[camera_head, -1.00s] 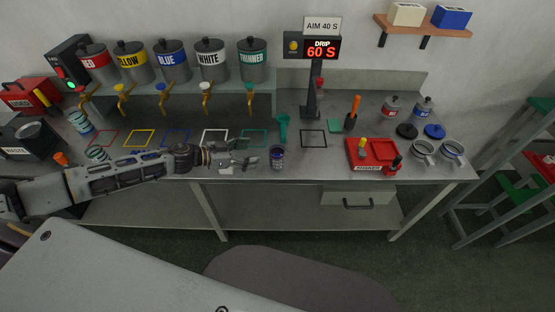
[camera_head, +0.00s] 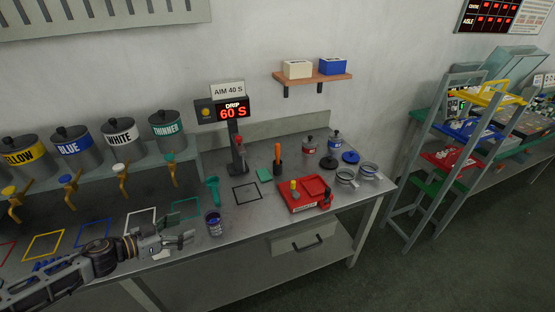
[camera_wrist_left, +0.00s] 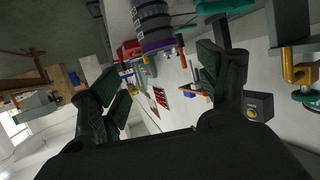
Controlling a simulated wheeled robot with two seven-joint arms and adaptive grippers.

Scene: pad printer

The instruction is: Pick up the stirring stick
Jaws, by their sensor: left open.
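My left gripper (camera_head: 186,241) is low over the front of the bench, its open fingers pointing right. No thing shows between the fingers in the left wrist view (camera_wrist_left: 160,88). A small dark cup with a purple band (camera_head: 214,223) stands just right of the fingertips, apart from them; it also shows in the left wrist view (camera_wrist_left: 152,25). I cannot single out a stirring stick for certain. An upright orange-handled tool (camera_head: 278,153) stands in a dark holder farther back. A teal tool (camera_head: 213,188) stands behind the cup. My right gripper is not in view.
A red tray (camera_head: 310,190) sits on the right of the bench (camera_head: 255,220), with lidded cans and steel rings beyond. A drip display (camera_head: 234,111) stands at the back. Paint pots with taps (camera_head: 122,137) line the left. A black square outline (camera_head: 245,193) is empty.

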